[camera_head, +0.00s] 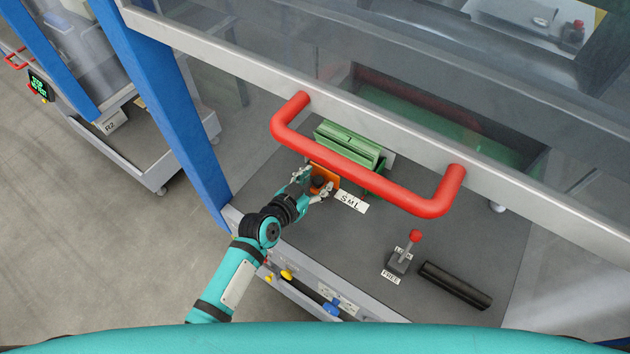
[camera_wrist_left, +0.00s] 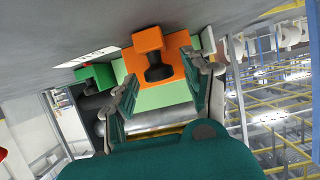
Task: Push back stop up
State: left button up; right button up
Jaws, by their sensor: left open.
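An orange plate with an orange block on a dark stem (camera_wrist_left: 148,40) is probably the back stop; I cannot be sure. In the head view the orange plate (camera_head: 328,173) stands beside the S M L label (camera_head: 350,201), in front of a green block (camera_head: 347,146). My left gripper (camera_head: 318,188) is at the orange plate. In the left wrist view the open fingers of my left gripper (camera_wrist_left: 166,88) are either side of the orange piece, with a gap between them. I cannot tell whether they touch it. My right gripper is not in view.
A red handle bar (camera_head: 365,180) on a grey rail hangs over the green block, close to my left gripper. A red-knobbed lever (camera_head: 414,237) with LOCK and FREE labels and a dark roller (camera_head: 455,285) are to the right. A blue post (camera_head: 165,105) stands left.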

aim_at(324, 171)
pick_arm(q)
grip_shut()
dwell(0.3)
jog(key=w+d, duration=0.1)
jog(key=w+d+b, duration=0.1)
jog(key=w, duration=0.2)
jog(key=shift+w+d, duration=0.15)
jog(key=shift+d, duration=0.25)
grip_release()
jog(key=v, duration=1.2)
jog(key=shift+a, duration=0.1)
